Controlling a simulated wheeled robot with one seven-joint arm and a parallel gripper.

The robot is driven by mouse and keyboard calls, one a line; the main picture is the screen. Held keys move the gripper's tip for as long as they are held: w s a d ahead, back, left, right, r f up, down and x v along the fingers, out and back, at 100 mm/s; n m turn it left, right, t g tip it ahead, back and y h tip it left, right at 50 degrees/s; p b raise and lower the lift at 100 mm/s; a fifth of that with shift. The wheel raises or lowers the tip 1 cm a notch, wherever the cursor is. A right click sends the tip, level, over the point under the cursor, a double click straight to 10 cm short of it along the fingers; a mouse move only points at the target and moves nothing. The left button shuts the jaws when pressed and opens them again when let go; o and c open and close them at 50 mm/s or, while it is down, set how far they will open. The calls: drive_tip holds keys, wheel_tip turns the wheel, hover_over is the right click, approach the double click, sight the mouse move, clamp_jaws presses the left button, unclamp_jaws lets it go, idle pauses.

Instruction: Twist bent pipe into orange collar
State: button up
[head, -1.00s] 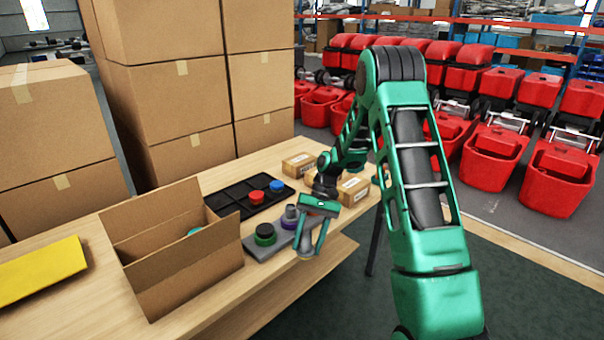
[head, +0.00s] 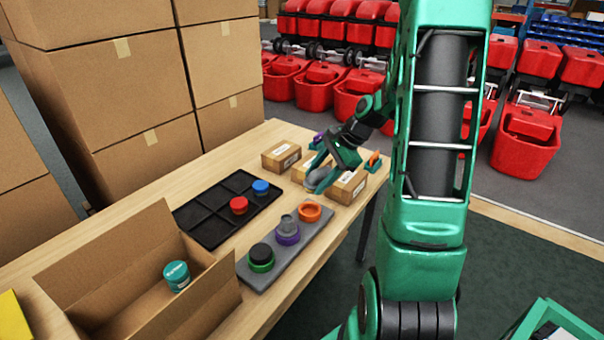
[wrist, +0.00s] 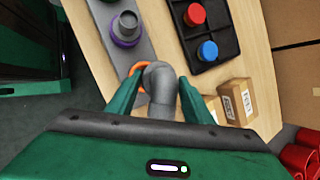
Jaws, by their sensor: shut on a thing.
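The bent pipe is a grey elbow (wrist: 158,80) held between the two green fingers of my gripper (wrist: 158,100) in the wrist view. In the head view my gripper (head: 328,178) is shut on the grey pipe (head: 320,181), and its fingers partly hide it. The orange collar (head: 310,211) sits at the far end of a grey board. In the wrist view the orange collar (wrist: 135,69) shows beside and behind the pipe's end, partly covered. In the head view, pipe and collar appear apart; the exact height between them cannot be told.
The grey board (head: 272,279) also bears a purple collar (head: 287,238) with a grey fitting and a green collar (head: 261,266) with a black top. A black tray (head: 203,222) holds a red and a blue cap. Small cartons (head: 281,154) stand near my gripper; an open box (head: 222,295) stands nearer.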

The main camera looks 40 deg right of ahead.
drive_tip(key=shift+f, duration=0.15)
drive_tip(key=shift+s+x, duration=0.2)
drive_tip(key=shift+x, duration=0.75)
drive_tip(key=shift+a+f, duration=0.1)
drive_tip(key=shift+f, duration=1.95)
drive_tip(key=shift+f, duration=1)
